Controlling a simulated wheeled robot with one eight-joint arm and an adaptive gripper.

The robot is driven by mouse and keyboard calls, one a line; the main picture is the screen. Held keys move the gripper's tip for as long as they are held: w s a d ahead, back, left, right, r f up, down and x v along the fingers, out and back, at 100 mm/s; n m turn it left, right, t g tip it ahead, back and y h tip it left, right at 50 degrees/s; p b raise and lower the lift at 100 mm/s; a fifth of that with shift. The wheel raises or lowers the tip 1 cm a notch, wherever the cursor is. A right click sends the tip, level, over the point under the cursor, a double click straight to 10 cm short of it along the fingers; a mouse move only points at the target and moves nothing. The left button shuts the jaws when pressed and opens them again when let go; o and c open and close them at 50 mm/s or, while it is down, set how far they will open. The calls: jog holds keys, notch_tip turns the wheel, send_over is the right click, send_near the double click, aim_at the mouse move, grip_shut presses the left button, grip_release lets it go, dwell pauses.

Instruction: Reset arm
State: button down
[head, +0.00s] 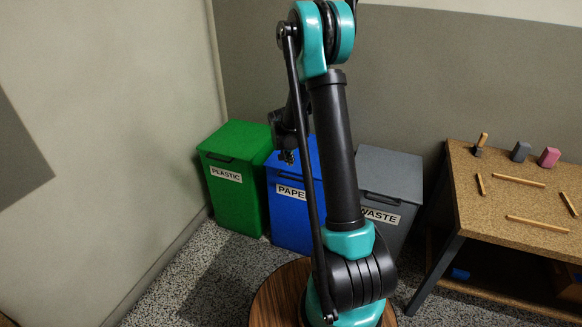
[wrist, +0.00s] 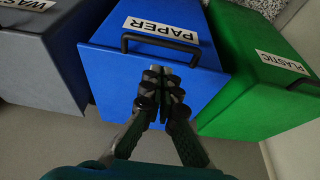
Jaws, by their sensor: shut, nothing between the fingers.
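My arm stands in the middle of the head view and reaches toward the bins. My gripper (wrist: 163,75) shows in the wrist view with its fingers together and nothing between them. It is in front of the blue PAPER bin (wrist: 110,62), near the bin's black handle; I cannot tell the gap between them. In the head view the gripper (head: 288,157) is small and partly hidden behind my arm, against the blue bin (head: 287,222).
A green PLASTIC bin (head: 232,190) stands left of the blue bin, and a grey WASTE bin (head: 397,175) right of it. A cork-topped table (head: 480,205) at right holds several wooden sticks, a grey block (head: 520,152) and a pink block (head: 549,157). Speckled floor at left is clear.

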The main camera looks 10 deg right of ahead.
jog(key=s+r+n+y, duration=0.1)
jog(key=s+r+n, duration=0.1)
jog(key=s+r, duration=0.5)
jog(key=s+r+n, duration=0.1)
jog(key=s+r, duration=0.2)
jog(key=s, duration=0.8)
jog(key=s+a+f+n+y, duration=0.1)
jog(key=s+f+n, duration=0.1)
jog(key=s, duration=1.5)
jog(key=shift+n+t, duration=0.4)
jog(key=shift+n, duration=0.5)
jog(key=shift+a, duration=0.1)
